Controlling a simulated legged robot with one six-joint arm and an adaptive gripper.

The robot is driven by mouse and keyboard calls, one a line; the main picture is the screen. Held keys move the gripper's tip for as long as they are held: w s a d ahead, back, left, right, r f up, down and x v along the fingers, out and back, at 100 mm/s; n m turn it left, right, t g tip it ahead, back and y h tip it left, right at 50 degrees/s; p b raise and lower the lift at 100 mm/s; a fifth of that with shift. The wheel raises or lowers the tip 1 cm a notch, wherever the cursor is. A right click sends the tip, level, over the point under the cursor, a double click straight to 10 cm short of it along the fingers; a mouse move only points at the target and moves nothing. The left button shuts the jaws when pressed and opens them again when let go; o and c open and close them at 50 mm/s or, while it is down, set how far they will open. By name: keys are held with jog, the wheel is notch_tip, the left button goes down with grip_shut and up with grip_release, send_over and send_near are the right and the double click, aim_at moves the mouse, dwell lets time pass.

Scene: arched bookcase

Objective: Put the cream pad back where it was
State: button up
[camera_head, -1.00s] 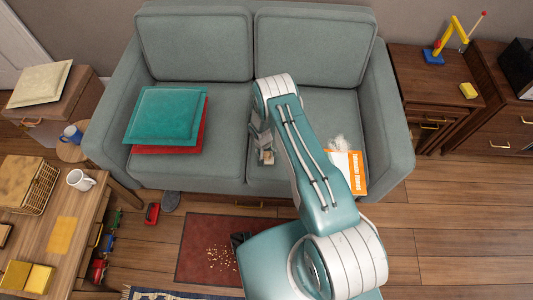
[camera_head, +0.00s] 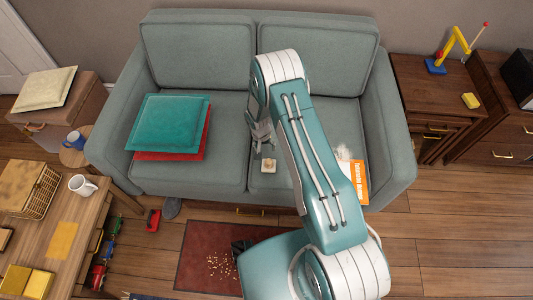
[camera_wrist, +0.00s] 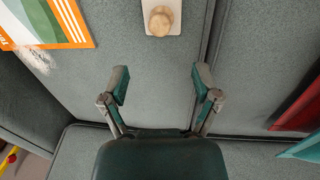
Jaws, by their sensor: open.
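A small cream pad (camera_head: 268,166) with a round tan knob on top lies on the front part of the sofa's right seat cushion (camera_head: 227,165). It also shows at the top of the wrist view (camera_wrist: 163,18), flat on the grey fabric and apart from the fingers. My gripper (camera_head: 262,135) is above the seat, behind the pad in the head view. In the wrist view my gripper (camera_wrist: 161,82) is open, with only bare fabric between its fingertips. My arm hides part of the right seat.
An orange-and-white book (camera_head: 358,180) and white fluff (camera_head: 343,153) lie right of my arm. A teal cushion (camera_head: 168,120) rests on a red one (camera_head: 203,143) at left. A cream cushion (camera_head: 45,88) lies on the left cabinet. Crumbs (camera_head: 222,266) lie on the dark red mat.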

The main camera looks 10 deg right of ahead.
notch_tip(320, 180, up, 34)
jog(key=s+d+n+t, duration=0.1)
jog(key=s+t, duration=0.2)
jog(key=s+r+n+t, duration=0.1)
jog(key=s+r, duration=0.9)
jog(key=r, duration=0.2)
jog(key=s+r+t, duration=0.1)
jog(key=s+r, duration=0.1)
jog(key=s, duration=0.5)
jog(key=s+r+n+t+y, duration=0.1)
jog(key=s+r, duration=0.1)
jog(key=s, duration=0.6)
jog(key=shift+d+r+n, duration=0.25)
jog(key=shift+r+n, duration=0.05)
jog(key=shift+r, duration=0.1)
